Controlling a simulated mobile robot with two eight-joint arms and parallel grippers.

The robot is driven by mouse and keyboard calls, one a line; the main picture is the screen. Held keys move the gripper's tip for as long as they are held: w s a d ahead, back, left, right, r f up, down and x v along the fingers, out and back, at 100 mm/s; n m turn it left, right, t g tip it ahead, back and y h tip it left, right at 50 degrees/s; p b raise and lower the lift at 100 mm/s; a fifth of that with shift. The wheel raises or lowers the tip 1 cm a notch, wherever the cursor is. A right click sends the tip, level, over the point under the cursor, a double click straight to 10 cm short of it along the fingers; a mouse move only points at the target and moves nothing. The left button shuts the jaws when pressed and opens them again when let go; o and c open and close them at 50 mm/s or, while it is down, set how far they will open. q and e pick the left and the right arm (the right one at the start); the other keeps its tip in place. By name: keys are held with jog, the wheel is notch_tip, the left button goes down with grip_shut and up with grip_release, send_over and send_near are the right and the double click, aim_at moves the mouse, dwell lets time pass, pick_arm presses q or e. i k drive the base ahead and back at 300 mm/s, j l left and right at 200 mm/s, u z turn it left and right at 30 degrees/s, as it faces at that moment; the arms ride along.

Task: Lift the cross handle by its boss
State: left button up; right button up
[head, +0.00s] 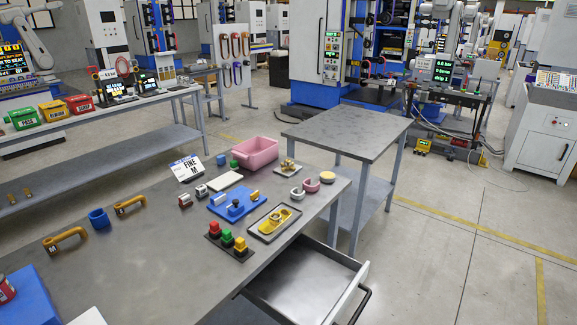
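No cross handle can be made out with certainty at this size. A small tan piece with raised parts (288,166) sits near the far right edge of the grey table (150,262); its shape is too small to tell. A dark tray (262,236) nearer the front right edge holds a yellow piece with a pale round part (276,218). A blue fixture tray (222,211) beside it holds a grey block and a dark blue knobbed piece. Neither of my grippers is in view.
A pink bin (254,152), a sign (187,168) and several small rings and blocks stand around the trays. Red, green and yellow buttons (227,237) sit in front. Orange handles (65,239) and a blue cup (98,218) lie left. An open drawer (305,283) juts out below.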

aim_at(287, 164)
jog(key=i+l+u, duration=0.1)
jog(key=i+l, duration=0.4)
jog(key=l, duration=0.15)
jog(key=i+l+u, duration=0.25)
jog(key=i+l, duration=0.2)
jog(key=l, duration=0.2)
jog(key=i+l, duration=0.2)
jog(key=l, duration=0.2)
jog(key=i+l+u, duration=0.25)
jog(key=i+l, duration=0.15)
jog(key=l, duration=0.35)
jog(key=i+l+u, duration=0.1)
jog(key=l, duration=0.35)
jog(key=i+j, duration=0.05)
jog(key=i, duration=0.05)
